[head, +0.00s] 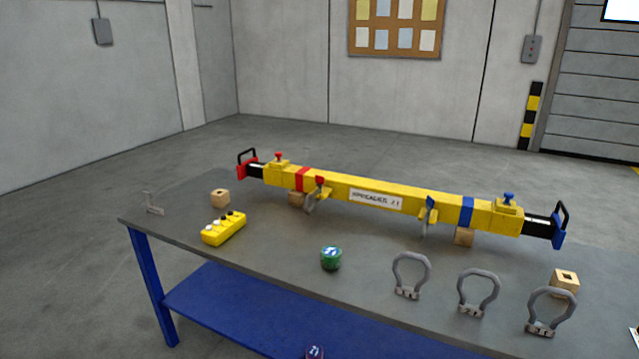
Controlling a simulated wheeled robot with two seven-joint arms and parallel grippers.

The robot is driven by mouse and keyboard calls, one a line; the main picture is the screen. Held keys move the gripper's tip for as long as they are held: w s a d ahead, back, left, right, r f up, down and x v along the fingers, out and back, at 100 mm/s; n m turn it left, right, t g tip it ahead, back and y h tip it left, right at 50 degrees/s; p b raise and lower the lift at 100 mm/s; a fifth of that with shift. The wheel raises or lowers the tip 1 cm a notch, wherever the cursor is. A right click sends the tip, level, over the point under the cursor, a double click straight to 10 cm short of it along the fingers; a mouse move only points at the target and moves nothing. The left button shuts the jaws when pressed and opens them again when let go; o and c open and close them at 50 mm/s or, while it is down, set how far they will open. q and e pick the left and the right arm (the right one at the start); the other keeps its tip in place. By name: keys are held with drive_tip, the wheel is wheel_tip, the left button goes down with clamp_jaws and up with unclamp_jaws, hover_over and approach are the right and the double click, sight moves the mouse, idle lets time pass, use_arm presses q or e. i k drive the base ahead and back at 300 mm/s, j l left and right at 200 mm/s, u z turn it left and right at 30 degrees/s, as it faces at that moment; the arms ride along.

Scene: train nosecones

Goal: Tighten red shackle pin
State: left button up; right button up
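A yellow spreader beam (345,190) lies across the table on wooden blocks. Near its left part, beside a red band (302,179), a red-topped fitting (320,180) shows with a grey shackle (312,202) hanging at it. This red part looks like the red shackle pin; how far it is screwed in is too small to tell. A similar blue fitting (431,203) with a hanging shackle is further right. A red knob (278,156) tops the left end of the beam and a blue knob (508,198) the right end. Neither gripper is in view.
The grey table (275,265) has a blue lower shelf (240,310). In front of the beam are a yellow control box (224,229), a green round container (331,258) and loose grey shackles (411,275). A small grey stand (153,204) is at the left corner.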

sight(320, 181)
drive_tip(key=i+j+z, duration=0.15)
drive_tip(key=z, duration=0.2)
drive_tip(key=i+j+z, duration=0.2)
drive_tip(key=z, duration=0.15)
drive_tip(key=i+j+z, duration=0.15)
drive_tip(key=z, duration=0.2)
drive_tip(key=j, duration=0.1)
